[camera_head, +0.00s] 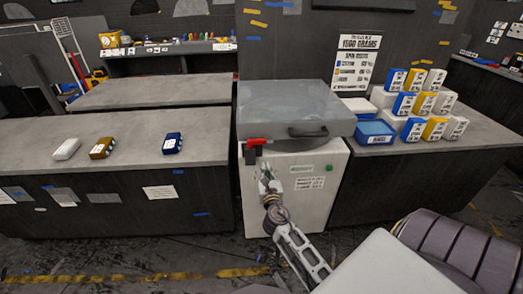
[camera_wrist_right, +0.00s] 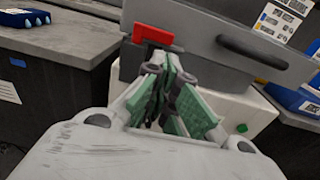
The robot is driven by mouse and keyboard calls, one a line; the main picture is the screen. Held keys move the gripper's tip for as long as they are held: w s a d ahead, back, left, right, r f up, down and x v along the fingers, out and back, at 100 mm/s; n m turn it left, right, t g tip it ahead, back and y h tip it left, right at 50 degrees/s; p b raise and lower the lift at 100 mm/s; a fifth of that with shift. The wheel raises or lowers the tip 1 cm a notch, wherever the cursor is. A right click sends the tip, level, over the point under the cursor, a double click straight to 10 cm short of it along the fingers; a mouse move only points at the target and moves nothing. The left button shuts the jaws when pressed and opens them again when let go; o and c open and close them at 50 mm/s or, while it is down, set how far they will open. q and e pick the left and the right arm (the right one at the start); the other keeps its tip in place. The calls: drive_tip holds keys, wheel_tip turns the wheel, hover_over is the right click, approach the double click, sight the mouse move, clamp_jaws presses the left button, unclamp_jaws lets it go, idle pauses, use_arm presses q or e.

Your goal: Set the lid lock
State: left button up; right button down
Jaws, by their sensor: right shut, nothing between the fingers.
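The lid lock, a red lever with a dark block below it, sits at the front left of the machine's lid (camera_head: 262,141). In the right wrist view the red lock (camera_wrist_right: 153,34) shows just beyond the fingertips. The grey lid (camera_head: 285,100) lies down on the white machine (camera_head: 310,212) and has a dark handle (camera_head: 307,131). My right gripper (camera_head: 265,175) is shut and empty, just below the lock in the head view. In the right wrist view its green-padded fingers (camera_wrist_right: 160,62) are together; contact with the lock cannot be told. My left gripper is not in view.
A green button (camera_head: 329,168) is on the machine's front. The right counter holds a blue bin (camera_head: 374,132) and stacked blue, yellow and white boxes (camera_head: 424,103). The left counter (camera_head: 120,133) carries white, brown and blue packs, with free room around them.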

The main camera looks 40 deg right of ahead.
drive_tip(key=shift+w, duration=0.15)
drive_tip(key=shift+x, duration=6.85)
drive_tip(key=shift+w+d+p, duration=0.1)
drive_tip(key=shift+p, duration=0.25)
drive_tip(key=s+a+n+y, duration=0.1)
drive_tip(key=s+a, duration=0.3)
drive_tip(key=s, duration=0.6)
drive_tip(key=shift+a+t+p, duration=0.2)
drive_tip(key=shift+t+p, duration=0.1)
drive_tip(key=shift+p, duration=0.05)
drive_tip(key=shift+s, duration=0.2)
drive_tip(key=shift+m, duration=0.3)
